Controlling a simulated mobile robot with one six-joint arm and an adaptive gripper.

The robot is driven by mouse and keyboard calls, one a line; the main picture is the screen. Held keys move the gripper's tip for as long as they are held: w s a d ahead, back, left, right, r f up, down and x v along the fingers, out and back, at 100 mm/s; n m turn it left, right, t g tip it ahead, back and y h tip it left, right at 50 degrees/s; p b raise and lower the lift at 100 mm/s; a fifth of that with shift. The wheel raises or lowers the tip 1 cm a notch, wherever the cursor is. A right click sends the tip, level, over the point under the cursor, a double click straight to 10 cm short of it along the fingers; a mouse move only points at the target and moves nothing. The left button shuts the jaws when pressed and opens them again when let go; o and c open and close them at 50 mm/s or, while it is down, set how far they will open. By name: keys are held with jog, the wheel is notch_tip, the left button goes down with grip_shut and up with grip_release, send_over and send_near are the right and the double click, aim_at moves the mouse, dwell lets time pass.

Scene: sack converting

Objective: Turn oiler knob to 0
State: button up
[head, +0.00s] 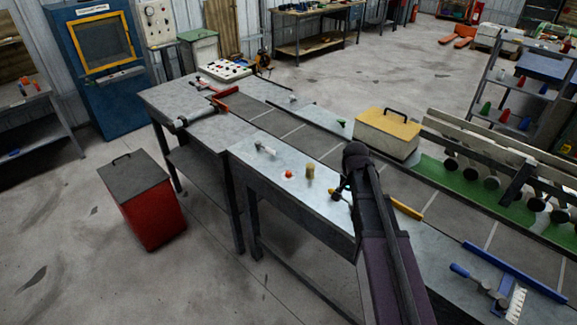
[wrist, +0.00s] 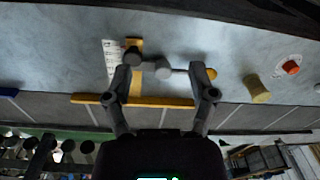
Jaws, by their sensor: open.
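A small red knob (head: 289,174) sits on a white round plate on the near metal table. The knob also shows at the right in the wrist view (wrist: 291,68). It looks like a dial, but I cannot read its marks or be sure that it is the oiler knob. A tan cylinder (wrist: 257,88) stands beside it. My gripper (wrist: 163,84) is open, left of both in the wrist view. A grey fitting (wrist: 163,70) with a rod shows between its fingers, and a brass ball (wrist: 211,73) shows by the right finger. I cannot tell whether they touch.
A white scale with a yellow bar (wrist: 137,62) lies beyond the left finger. A yellow strip (wrist: 150,101) edges the grey conveyor (head: 330,150). A yellow-topped box (head: 387,135) stands across the conveyor. A white-grey fitting (head: 265,148) stands farther along the table.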

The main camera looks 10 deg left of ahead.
jog(key=w+a+m, duration=0.6)
jog(key=w+a, duration=0.3)
jog(key=w, duration=0.6)
jog(key=m, duration=0.7)
send_over(288, 172)
jog(key=shift+w+d+r+g, duration=0.1)
jog(key=shift+w+r+g, duration=0.15)
jog(key=shift+w+g, duration=0.15)
jog(key=shift+f, duration=0.2)
jog(key=f+b, duration=1.3)
jog(key=shift+s+f+b, duration=0.2)
jog(key=shift+s+b, duration=0.05)
jog(key=shift+b, duration=0.1)
grip_shut()
